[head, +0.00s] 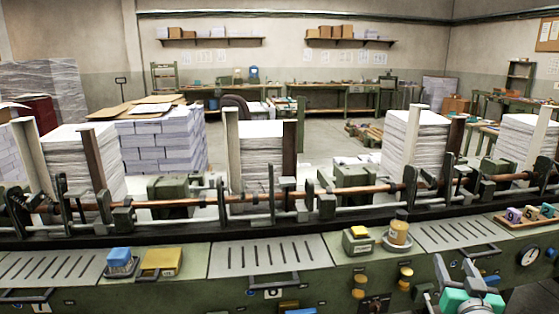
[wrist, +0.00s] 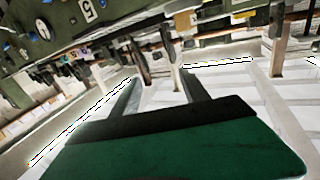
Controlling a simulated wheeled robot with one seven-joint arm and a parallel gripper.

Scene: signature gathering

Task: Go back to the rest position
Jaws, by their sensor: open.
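My gripper (wrist: 161,88) shows in the wrist view as a dark green body with two fingers set apart. The jaws are open and no object shows between them. In the head view, a green and grey part of my arm (head: 470,298) shows at the bottom right edge, in front of the long green machine (head: 268,256). The wrist view is tilted and shows the machine's panel at its upper left. I cannot tell the exact distance from the gripper to the machine.
White paper stacks (head: 262,150) stand behind the machine's copper-coloured rod (head: 350,192). A blue block (head: 120,260), a yellow block (head: 161,262) and a yellow-topped box (head: 357,240) sit on the machine top. A small tray with numbered blocks (head: 513,214) is at the right.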

